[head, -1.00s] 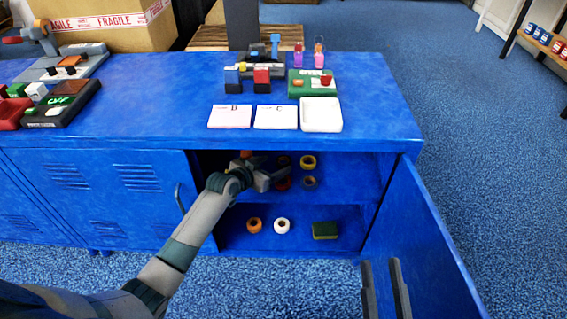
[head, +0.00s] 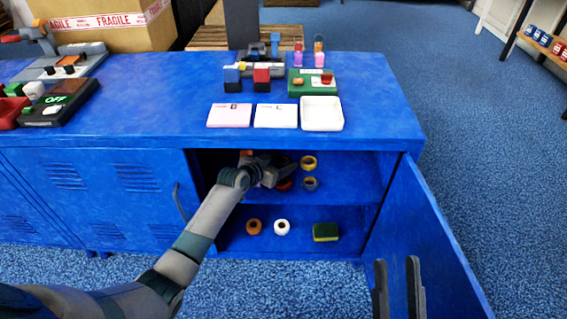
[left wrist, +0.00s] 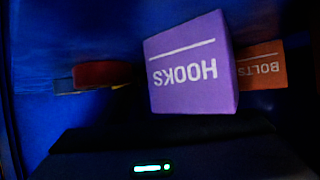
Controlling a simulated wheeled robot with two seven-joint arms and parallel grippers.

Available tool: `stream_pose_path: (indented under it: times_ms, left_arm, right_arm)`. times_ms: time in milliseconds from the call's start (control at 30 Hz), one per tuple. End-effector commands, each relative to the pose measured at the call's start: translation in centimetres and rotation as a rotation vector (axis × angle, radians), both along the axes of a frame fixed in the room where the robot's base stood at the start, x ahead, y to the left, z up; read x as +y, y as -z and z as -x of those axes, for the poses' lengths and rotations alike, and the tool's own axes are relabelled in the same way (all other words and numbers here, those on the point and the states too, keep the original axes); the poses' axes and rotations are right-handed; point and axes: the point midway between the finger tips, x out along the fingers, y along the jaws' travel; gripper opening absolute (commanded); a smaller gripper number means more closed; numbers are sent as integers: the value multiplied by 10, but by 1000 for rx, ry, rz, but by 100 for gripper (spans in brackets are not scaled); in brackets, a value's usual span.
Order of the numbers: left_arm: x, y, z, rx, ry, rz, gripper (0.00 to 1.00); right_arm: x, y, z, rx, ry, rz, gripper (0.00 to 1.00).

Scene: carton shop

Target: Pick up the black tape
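I cannot make out a clearly black tape in either view. On the cabinet's upper shelf in the head view are a yellow tape roll (head: 309,162), a grey-blue roll (head: 310,183) and a red roll (head: 284,185), partly hidden by my left gripper (head: 285,172). That gripper is inside the cabinet at this shelf, and its fingers are too small and dark to judge. The left wrist view shows a purple HOOKS box (left wrist: 190,68) close ahead, an orange BOLTS box (left wrist: 262,66) and a red roll (left wrist: 102,74). My right gripper (head: 398,290) is open and empty, outside the cabinet.
An orange roll (head: 254,227), a white roll (head: 282,227) and a green-yellow sponge (head: 325,232) lie on the lower shelf. The open blue door (head: 425,240) stands at the right. Cards and a white tray (head: 322,114) sit on the cabinet top above.

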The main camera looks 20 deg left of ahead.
Motion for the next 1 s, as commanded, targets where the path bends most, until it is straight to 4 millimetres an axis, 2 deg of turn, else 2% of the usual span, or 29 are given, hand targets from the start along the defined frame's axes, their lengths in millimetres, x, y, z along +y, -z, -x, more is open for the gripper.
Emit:
stream_pose_path:
  times_ms: [33, 133, 567, 767, 833, 1000]
  left_arm:
    - [0, 0, 0, 0, 0, 0, 46]
    - [0, 0, 0, 0, 0, 0, 22]
    - [0, -2, 0, 0, 0, 0, 21]
    - [0, -16, 0, -1, 0, -1, 21]
    - [0, -23, 0, -1, 0, -1, 21]
    - [0, -38, 0, -2, 1, -1, 21]
  right_arm:
    - [0, 0, 0, 0, 0, 0, 31]
    - [0, 0, 0, 0, 0, 0, 31]
    - [0, -1, 0, 3, 0, 1, 31]
    - [4, 2, -2, 38, -6, 14, 31]
    - [9, 17, 2, 104, -17, 29, 31]
    - [9, 34, -12, 208, -18, 70, 31]
